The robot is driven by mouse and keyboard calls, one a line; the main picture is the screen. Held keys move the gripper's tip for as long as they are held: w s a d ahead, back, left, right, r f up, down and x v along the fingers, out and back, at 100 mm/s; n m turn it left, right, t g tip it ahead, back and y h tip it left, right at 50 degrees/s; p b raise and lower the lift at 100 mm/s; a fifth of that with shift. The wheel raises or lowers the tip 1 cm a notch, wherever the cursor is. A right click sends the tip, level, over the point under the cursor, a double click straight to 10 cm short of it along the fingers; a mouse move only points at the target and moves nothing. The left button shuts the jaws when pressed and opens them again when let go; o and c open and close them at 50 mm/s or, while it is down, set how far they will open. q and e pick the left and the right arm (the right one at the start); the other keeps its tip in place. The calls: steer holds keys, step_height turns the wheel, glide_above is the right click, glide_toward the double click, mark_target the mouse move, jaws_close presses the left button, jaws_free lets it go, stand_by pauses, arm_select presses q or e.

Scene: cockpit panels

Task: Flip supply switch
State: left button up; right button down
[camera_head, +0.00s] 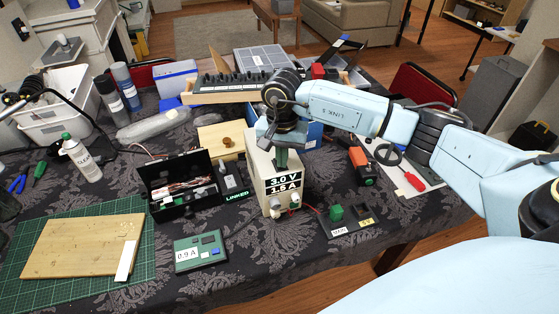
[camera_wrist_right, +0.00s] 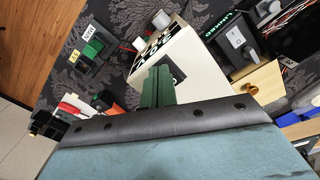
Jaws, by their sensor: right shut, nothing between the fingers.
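The power supply (camera_head: 262,172) is a cream box with a black display reading 3.0 V and 1.5 A, standing mid-table. In the right wrist view its pale case (camera_wrist_right: 180,50) fills the upper middle. A dark square piece (camera_wrist_right: 177,73), which looks like the supply switch, sits on its top face beside my fingertips. My right gripper (camera_head: 282,158) points down at the top of the supply, its green fingers (camera_wrist_right: 157,86) shut and empty. They partly cover the dark piece; I cannot tell whether they touch it. My left gripper is not in view.
A black open box (camera_head: 180,190) and a LINKED switch box (camera_head: 233,180) stand left of the supply. A 0.9 A meter (camera_head: 201,252) lies in front. Cables run near the supply's front.

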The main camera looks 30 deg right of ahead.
step_height(320, 180, up, 6)
steer(key=p, duration=0.3)
steer(key=shift+r, duration=0.15)
stand_by(0.5)
